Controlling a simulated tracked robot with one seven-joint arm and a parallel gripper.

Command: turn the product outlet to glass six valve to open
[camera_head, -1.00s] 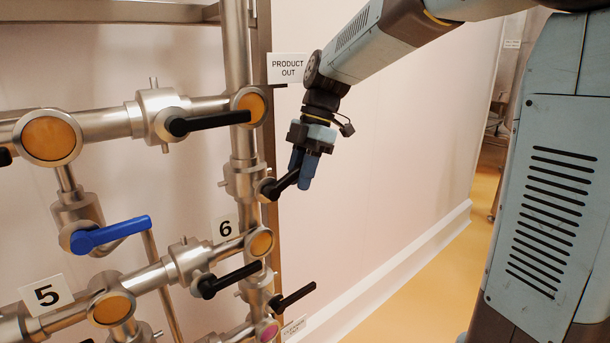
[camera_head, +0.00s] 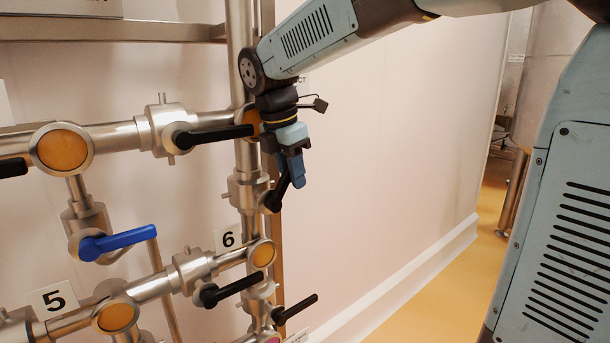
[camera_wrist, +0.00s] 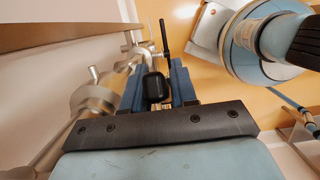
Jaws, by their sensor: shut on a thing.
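The product outlet valve (camera_head: 245,191) sits on the vertical steel pipe above the "6" sign (camera_head: 229,239). Its black handle (camera_head: 279,194) points steeply up, leaning slightly right. My gripper (camera_head: 297,172) is shut on this handle, with blue fingers on either side hiding its upper part. In the wrist view the black handle end (camera_wrist: 156,87) sits between the two blue fingers (camera_wrist: 157,88). The "PRODUCT OUT" sign is almost wholly hidden behind my arm.
Another black-handled valve (camera_head: 215,137) lies on the upper pipe, close left of my wrist. A blue handle (camera_head: 118,243) is at left. Two black handles (camera_head: 229,290) (camera_head: 295,309) sit below.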

